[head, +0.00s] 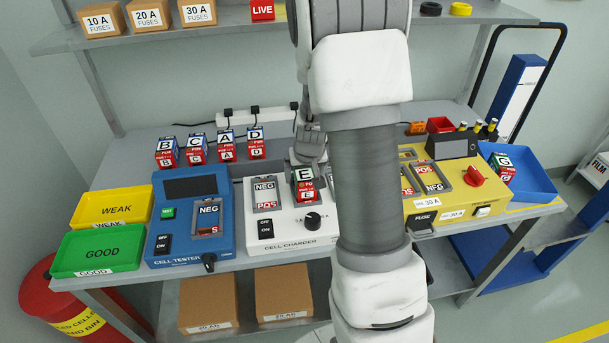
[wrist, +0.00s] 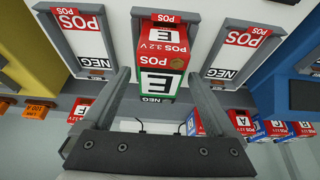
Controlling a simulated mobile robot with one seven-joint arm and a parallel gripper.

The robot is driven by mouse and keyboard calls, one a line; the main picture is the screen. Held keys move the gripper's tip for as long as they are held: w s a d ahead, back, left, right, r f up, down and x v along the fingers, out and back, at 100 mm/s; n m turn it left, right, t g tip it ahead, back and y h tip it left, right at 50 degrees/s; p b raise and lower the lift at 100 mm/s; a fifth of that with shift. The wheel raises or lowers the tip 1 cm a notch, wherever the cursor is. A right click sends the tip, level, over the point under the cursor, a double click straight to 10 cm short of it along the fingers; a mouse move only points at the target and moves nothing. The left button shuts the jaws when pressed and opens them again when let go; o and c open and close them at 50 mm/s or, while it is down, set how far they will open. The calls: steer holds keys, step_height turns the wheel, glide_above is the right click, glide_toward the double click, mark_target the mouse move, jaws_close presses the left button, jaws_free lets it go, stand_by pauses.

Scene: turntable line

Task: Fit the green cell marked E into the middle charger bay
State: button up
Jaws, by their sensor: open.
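The green cell marked E (wrist: 158,82) has a red POS end and a green-edged NEG end. It is at the middle bay of the white cell charger (head: 290,232), and also shows in the head view (head: 304,175). Its POS end lies on the same side as the POS marks of the neighbouring bays. It stands proud of the bay frame (wrist: 197,28); I cannot tell whether it is fully seated. My gripper (wrist: 157,78) is open, one finger on each side of the cell, with gaps visible. My arm hides part of the charger's right side in the head view.
The blue cell tester (head: 190,235) stands left of the charger and a yellow device (head: 440,205) right. Several cells (head: 195,150) stand behind the tester. Yellow WEAK (head: 110,208) and green GOOD (head: 97,250) trays are far left, a blue tray (head: 532,187) far right.

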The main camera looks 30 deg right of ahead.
steer(key=s+a+r+n+y+p, duration=0.1)
steer(key=s+a+r, duration=0.35)
steer(key=r, duration=0.25)
steer(key=s+a+r+t, duration=0.1)
steer(key=s+a+r, duration=0.2)
steer(key=s+r, duration=0.35)
steer(key=s+a+r+n+y+p, duration=0.1)
steer(key=s+a+r, duration=0.2)
steer(key=r, duration=0.5)
steer(key=s+a+r, duration=0.2)
steer(key=s, duration=0.3)
steer(key=s+a+r+n, duration=0.1)
steer(key=s, duration=0.4)
steer(key=shift+s+a+r+h, duration=0.35)
steer(key=shift+h, duration=0.05)
